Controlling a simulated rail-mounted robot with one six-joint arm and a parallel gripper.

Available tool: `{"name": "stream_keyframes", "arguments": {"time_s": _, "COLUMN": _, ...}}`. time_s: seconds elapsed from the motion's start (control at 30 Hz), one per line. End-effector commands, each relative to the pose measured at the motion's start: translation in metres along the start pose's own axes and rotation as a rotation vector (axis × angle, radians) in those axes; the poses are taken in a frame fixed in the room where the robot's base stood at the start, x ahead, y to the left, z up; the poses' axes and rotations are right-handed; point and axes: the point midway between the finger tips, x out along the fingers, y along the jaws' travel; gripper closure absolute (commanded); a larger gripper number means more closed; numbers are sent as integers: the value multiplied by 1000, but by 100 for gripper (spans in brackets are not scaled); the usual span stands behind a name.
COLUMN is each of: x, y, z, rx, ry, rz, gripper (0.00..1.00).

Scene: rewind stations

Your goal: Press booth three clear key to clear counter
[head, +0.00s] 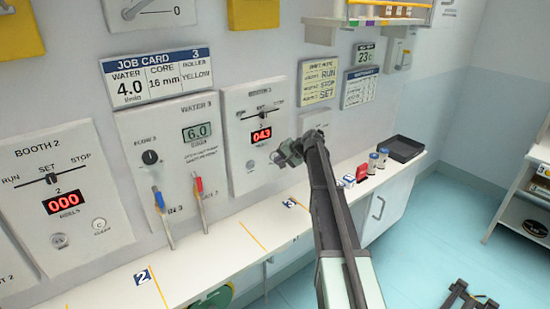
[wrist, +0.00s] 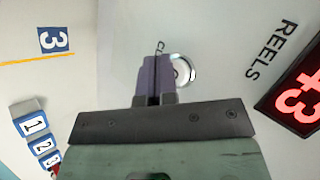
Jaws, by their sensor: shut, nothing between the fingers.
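The booth three panel (head: 240,105) is on the wall in the head view, with a red display (head: 261,135) that appears to read 043. Part of that display (wrist: 300,98) shows at the right of the wrist view, beside the word REELS. My gripper (head: 279,159) is shut and empty at the panel's lower right. In the wrist view its fingertips (wrist: 155,62) overlap a round silver-rimmed key (wrist: 189,68), apparently the clear key, partly hidden behind them. I cannot tell whether they touch it. In the head view my gripper hides that key's area.
The booth 2 panel (head: 55,200) reads 000 at left. Blue and red handled levers (head: 160,205) stand left of booth three. The white counter (head: 215,258) below holds small numbered blocks (head: 348,181) and a dark tray (head: 405,148) at right.

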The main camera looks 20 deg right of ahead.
Motion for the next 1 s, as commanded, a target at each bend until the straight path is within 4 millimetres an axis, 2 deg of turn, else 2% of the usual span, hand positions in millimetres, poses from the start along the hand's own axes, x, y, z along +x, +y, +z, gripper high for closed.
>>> {"name": "stream_keyframes", "arguments": {"time_s": 1.0, "x": 6, "y": -4, "z": -4, "rx": 0, "ry": 0, "rz": 0, "gripper": 100}}
